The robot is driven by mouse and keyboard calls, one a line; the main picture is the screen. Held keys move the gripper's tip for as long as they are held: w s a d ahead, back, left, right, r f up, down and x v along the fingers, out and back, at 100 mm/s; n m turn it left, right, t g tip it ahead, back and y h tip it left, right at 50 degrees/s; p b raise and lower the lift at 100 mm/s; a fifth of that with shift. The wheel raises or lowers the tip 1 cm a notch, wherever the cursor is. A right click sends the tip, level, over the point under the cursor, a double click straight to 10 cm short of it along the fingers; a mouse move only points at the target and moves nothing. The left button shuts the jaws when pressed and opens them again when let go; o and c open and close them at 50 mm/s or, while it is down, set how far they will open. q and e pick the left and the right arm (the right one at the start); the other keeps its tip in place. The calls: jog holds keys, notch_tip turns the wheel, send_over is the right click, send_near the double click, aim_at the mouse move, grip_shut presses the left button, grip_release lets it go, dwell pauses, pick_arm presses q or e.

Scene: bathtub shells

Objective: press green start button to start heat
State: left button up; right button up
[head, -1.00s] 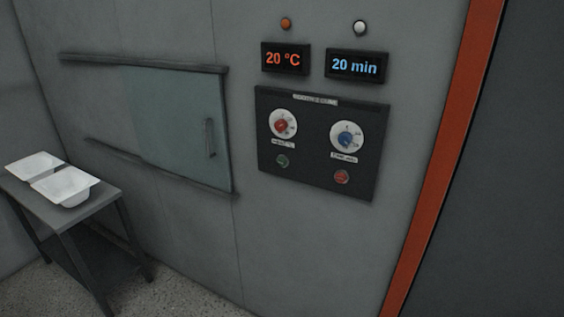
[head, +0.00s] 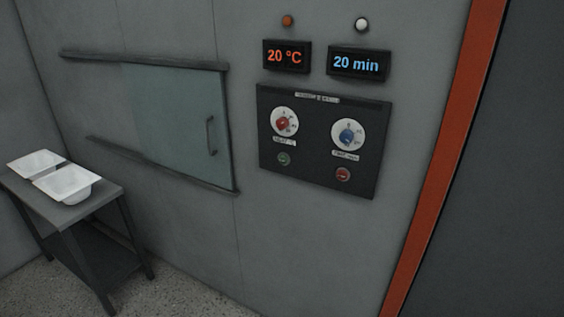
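The green button (head: 284,159) sits at the lower left of a black control panel (head: 312,180) on the grey wall. Above it is a red dial (head: 283,123) with a white scale. To the right are a blue dial (head: 347,136) and a red button (head: 343,174) below it. A display (head: 286,57) above the panel reads 20 °C in orange. A second display (head: 358,64) reads 20 min in blue. Neither of my grippers shows in the head view.
A small orange lamp (head: 288,21) and a white lamp (head: 362,24) sit above the displays. A sliding door (head: 175,115) with a handle is at left. Two white tubs, the nearer one (head: 66,182) in front, stand on a dark table (head: 85,209). An orange strip (head: 442,160) edges the wall at right.

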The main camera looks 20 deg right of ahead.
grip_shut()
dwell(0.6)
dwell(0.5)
